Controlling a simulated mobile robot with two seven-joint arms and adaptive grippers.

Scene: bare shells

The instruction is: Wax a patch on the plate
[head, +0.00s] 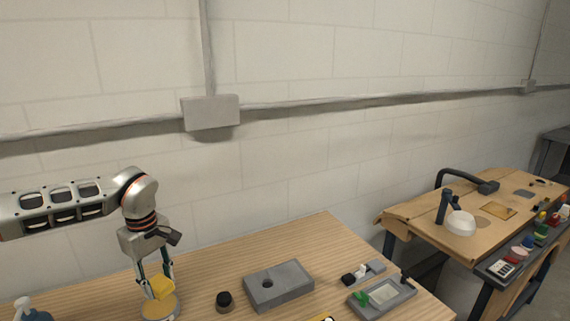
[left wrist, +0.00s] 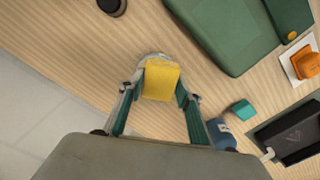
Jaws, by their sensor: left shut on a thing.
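My left gripper (head: 156,283) points down over the near left of the wooden table and is shut on a yellow block (head: 160,288). The block also shows between the two fingers in the left wrist view (left wrist: 161,80). A round plate (head: 160,310) with a tan top and a pale rim lies directly under the block. In the left wrist view the block hides most of the plate, and only a pale edge shows behind it. I cannot tell whether the block touches the plate. My right gripper is in neither view.
A dark round knob (head: 224,300), a grey block with a hole (head: 279,286) and a grey tray (head: 382,296) stand to the right. The left wrist view shows a green case (left wrist: 222,35), an orange block (left wrist: 305,63) and a teal cube (left wrist: 242,110). A wall closes the back.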

